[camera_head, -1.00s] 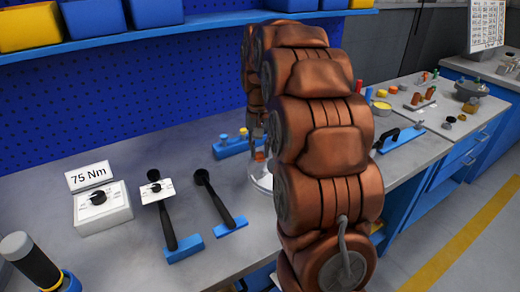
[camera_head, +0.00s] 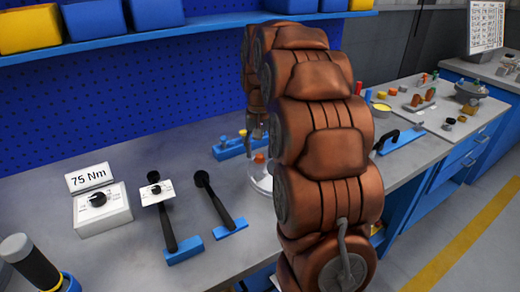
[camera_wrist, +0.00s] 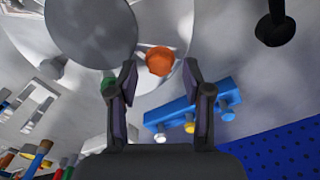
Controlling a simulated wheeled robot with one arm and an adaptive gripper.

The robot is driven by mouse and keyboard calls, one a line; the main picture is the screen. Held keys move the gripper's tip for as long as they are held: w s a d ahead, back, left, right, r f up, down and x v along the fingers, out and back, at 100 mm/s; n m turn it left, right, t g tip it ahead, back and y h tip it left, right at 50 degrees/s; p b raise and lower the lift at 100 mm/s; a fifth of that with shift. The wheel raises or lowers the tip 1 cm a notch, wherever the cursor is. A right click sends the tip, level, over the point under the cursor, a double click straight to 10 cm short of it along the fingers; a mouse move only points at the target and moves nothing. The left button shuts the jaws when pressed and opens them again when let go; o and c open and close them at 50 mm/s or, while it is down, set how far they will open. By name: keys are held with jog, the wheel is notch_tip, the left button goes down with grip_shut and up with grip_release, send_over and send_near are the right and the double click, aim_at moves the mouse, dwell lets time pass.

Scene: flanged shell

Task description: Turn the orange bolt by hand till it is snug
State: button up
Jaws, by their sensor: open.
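The orange bolt (camera_head: 260,157) stands on the pale round flange of the shell (camera_head: 258,182), partly hidden by my arm. In the wrist view the orange bolt (camera_wrist: 160,61) shows between and beyond my fingertips, apart from both. My gripper (camera_wrist: 161,72) is open and empty. In the head view my gripper (camera_head: 258,130) hangs just above the bolt. The wrist view also shows a green bolt (camera_wrist: 108,83) by the left finger and a grey bolt (camera_wrist: 51,66) on the flange around a large grey disc (camera_wrist: 92,25).
A blue rack (camera_head: 230,150) with several bolts stands behind the shell. To the left are a torque tester (camera_head: 103,212) marked 75 Nm and two black-handled tools (camera_head: 168,228) (camera_head: 215,200) on blue stands. A blue plate with a black handle (camera_head: 400,140) lies right.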

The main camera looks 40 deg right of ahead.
aim_at(259, 156)
notch_tip(259, 156, up, 12)
dwell(0.7)
dwell(0.5)
jog(key=s+a+n+p, duration=0.2)
jog(key=s+a+p, duration=0.1)
jog(key=s+a, duration=0.4)
jog(key=s+a+f+n+p, duration=0.1)
jog(key=s+a, duration=0.3)
jog(key=s, duration=0.4)
jog(key=s+a+f+n+g+p, duration=0.1)
jog(key=s+a+f+n+p, duration=0.1)
jog(key=s+a, duration=0.3)
jog(key=s+a+f+n+p, duration=0.2)
jog(key=s+a+f+p, duration=0.1)
jog(key=s, duration=0.8)
jog(key=shift+a+f+g, duration=0.4)
jog(key=shift+a+f, duration=0.05)
jog(key=shift+a, duration=0.6)
